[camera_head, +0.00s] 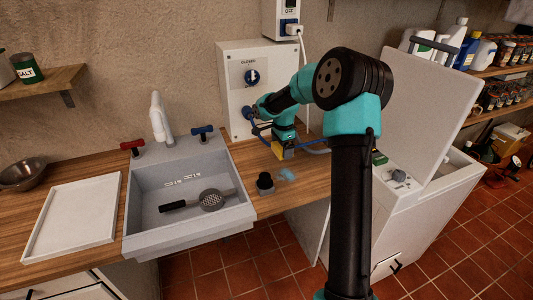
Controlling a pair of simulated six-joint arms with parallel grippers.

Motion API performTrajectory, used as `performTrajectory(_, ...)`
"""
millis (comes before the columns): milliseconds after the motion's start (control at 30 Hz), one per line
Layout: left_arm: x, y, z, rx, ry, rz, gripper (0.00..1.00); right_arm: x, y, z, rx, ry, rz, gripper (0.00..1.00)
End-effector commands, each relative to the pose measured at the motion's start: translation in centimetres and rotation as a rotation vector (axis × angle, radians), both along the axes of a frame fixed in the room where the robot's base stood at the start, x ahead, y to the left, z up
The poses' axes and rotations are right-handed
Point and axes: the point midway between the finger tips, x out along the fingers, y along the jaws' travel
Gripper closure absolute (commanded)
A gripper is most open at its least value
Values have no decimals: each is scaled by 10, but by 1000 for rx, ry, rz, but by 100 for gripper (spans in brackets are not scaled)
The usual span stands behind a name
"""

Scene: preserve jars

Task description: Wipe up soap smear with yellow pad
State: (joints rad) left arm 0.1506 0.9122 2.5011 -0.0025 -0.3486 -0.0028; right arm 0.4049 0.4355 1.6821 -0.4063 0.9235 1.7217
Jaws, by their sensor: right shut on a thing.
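The soap smear (288,174) is a pale blue patch on the wooden counter, right of the sink. My right gripper (283,147) is over the counter behind the smear, pointing down. It is shut on the yellow pad (277,150), of which only a small part shows beside the fingers. The pad is apart from the smear; whether it touches the counter is too small to tell. My left gripper is not in view.
A small dark round object (265,184) stands just left of the smear. The grey sink (150,220) holds a strainer (210,200). A white tray (70,218) lies at left. A wall box (235,90) stands behind, and an open-lidded white appliance (425,205) at right.

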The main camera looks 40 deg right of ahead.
Motion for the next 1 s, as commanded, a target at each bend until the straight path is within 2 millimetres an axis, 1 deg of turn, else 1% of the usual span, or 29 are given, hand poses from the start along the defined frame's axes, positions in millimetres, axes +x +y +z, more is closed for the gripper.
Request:
performTrajectory(33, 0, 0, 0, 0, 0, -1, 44, -2, -6, 1, 0, -1, -12, 29)
performTrajectory(100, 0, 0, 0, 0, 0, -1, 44, -4, -9, 2, -1, -2, -19, 29)
performTrajectory(433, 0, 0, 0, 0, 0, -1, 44, -4, -9, 2, 0, -1, -19, 29)
performTrajectory(567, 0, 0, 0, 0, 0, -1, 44, -3, -8, -2, 0, 0, -19, 29)
performTrajectory(767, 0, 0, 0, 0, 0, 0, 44, -3, -7, -16, 0, 1, -17, 29)
performTrajectory(1000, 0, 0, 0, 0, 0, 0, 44, -1, -6, -38, 0, 1, -15, 29)
